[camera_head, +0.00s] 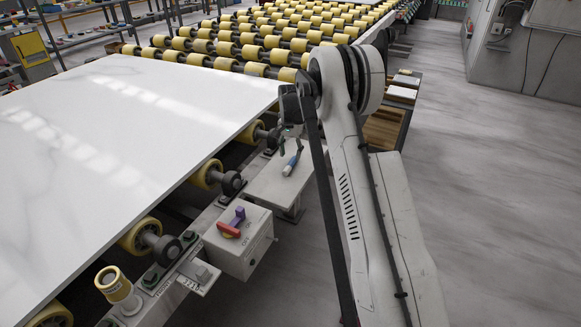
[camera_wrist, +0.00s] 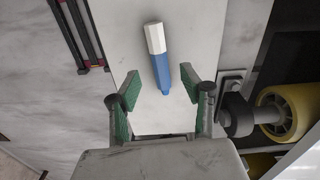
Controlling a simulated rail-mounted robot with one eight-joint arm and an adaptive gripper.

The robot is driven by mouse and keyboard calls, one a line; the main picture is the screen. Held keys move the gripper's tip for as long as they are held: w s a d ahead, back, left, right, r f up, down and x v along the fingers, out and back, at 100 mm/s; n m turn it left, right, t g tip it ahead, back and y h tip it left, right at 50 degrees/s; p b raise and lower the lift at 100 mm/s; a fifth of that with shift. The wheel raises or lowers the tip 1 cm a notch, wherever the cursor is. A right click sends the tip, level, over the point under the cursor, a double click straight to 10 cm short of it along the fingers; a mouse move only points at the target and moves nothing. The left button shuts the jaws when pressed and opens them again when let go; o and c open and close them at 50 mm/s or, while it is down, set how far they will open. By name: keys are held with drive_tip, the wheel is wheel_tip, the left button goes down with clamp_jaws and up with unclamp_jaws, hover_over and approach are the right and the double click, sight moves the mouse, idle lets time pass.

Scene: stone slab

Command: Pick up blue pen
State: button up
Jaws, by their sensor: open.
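The blue pen (camera_wrist: 161,72) is a thick marker with a blue body and a white end. It lies on a pale grey shelf (camera_wrist: 126,38) beside the conveyor, and it also shows in the head view (camera_head: 292,158). In the wrist view my gripper (camera_wrist: 161,90) is open, with green pads on both fingers. The pen lies ahead of and partly between the fingertips, and neither finger seems to touch it. In the head view my gripper is small and partly hidden by my arm, over the shelf near the pen. Its height above the shelf is hard to tell.
A large white stone slab (camera_head: 120,130) lies left of the shelf on yellow rollers (camera_head: 207,172). A control box (camera_head: 238,240) with a red and purple switch stands in front of the shelf. A yellow roller (camera_wrist: 290,112) is close on the right in the wrist view. Open floor (camera_head: 480,180) lies right.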

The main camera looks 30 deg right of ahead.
sight(290, 163)
drive_tip(key=shift+f, duration=2.65)
drive_tip(key=shift+c, duration=0.3)
clamp_jaws()
